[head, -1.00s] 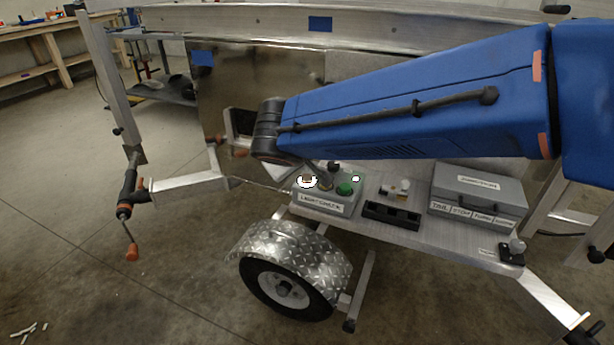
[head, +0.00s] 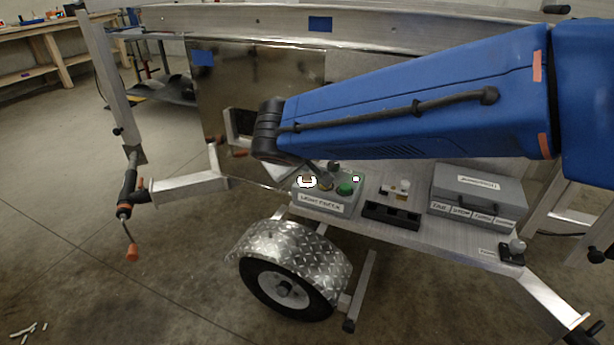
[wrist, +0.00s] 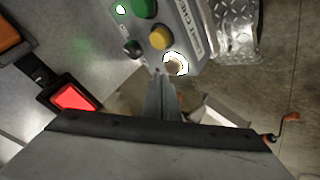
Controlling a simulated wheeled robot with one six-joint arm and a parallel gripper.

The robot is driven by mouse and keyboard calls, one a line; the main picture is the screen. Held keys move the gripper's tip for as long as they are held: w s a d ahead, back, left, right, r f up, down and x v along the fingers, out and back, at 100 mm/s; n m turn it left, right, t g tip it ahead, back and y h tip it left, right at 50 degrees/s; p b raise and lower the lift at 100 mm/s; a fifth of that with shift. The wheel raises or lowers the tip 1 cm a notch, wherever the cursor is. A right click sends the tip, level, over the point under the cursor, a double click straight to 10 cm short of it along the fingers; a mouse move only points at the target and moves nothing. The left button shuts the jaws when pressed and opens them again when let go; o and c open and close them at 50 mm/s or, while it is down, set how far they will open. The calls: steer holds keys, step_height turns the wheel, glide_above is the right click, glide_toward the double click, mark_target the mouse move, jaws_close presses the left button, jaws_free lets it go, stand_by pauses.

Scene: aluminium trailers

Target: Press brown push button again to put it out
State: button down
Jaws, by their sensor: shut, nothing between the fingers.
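The brown push button (head: 307,181) sits at the left of the grey control box (head: 322,207), with a bright white ring lit around it. In the wrist view the brown button (wrist: 174,67) shows near the top middle, its ring glowing. My gripper (wrist: 160,82) is shut and empty. In the wrist view its tip shows just below and left of the brown button, close to it; I cannot tell whether they touch. In the head view my arm reaches down over the box, and the fingertips are hard to make out.
The box also carries a yellow button (wrist: 160,38), a green button (head: 344,189), a black knob (wrist: 133,48) and a small lit green lamp (head: 356,179). A black tray (head: 392,215) and a grey case (head: 478,195) stand to the right. A red-lit switch (wrist: 73,97) shows in the wrist view.

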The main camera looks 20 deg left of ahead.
mark_target(306, 180)
steer(key=shift+f, duration=0.15)
stand_by(0.5)
steer(key=shift+f, duration=0.3)
steer(key=shift+f, duration=0.25)
stand_by(0.6)
steer(key=shift+r, duration=0.7)
steer(key=shift+r, duration=3)
